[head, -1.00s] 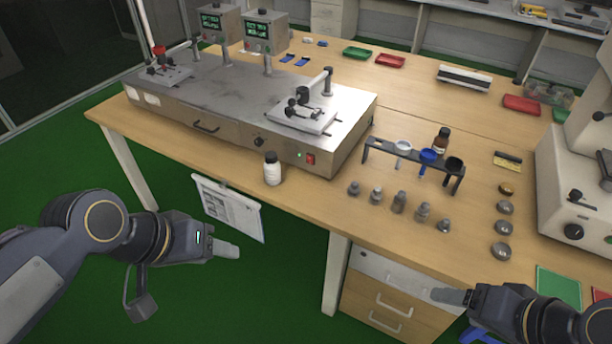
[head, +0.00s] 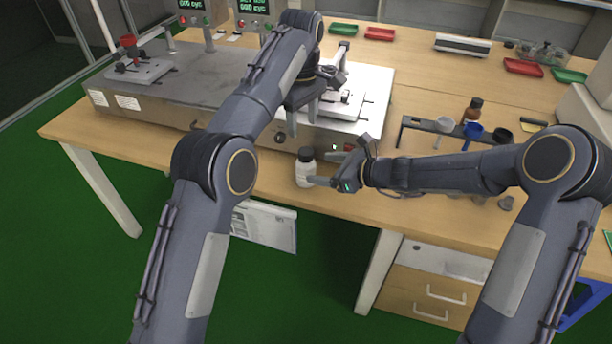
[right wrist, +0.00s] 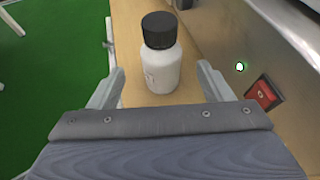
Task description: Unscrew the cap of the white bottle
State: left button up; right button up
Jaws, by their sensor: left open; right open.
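The white bottle (head: 304,174) stands upright on the wooden table at the front edge of the metal machine, with its black cap (head: 306,154) on. In the right wrist view the bottle (right wrist: 161,72) and its cap (right wrist: 159,30) stand straight ahead. My right gripper (head: 319,168) is open and level with the bottle, coming from the right; its fingers point at the body, apart from it in the right wrist view (right wrist: 162,70). My left gripper (head: 303,128) is open, fingers pointing down, higher than the cap and in front of the machine. Neither gripper holds anything.
The metal machine (head: 220,125) stands just behind the bottle; its red switch (right wrist: 264,94) is close to my right gripper. A dark rack (head: 430,126) with cups is to the right, partly behind my right arm. The table's front edge lies close before the bottle.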

aim_at(301, 167)
pick_arm(q)
jog(key=shift+d+f, duration=0.3)
pick_arm(e)
jog(key=shift+w+a+f, duration=0.25)
jog(key=shift+f, duration=0.2)
jog(key=x, duration=0.7)
jog(key=shift+w+a+f, duration=0.1)
jog(key=shift+w+a, duration=0.05)
jog(key=shift+a, duration=0.1)
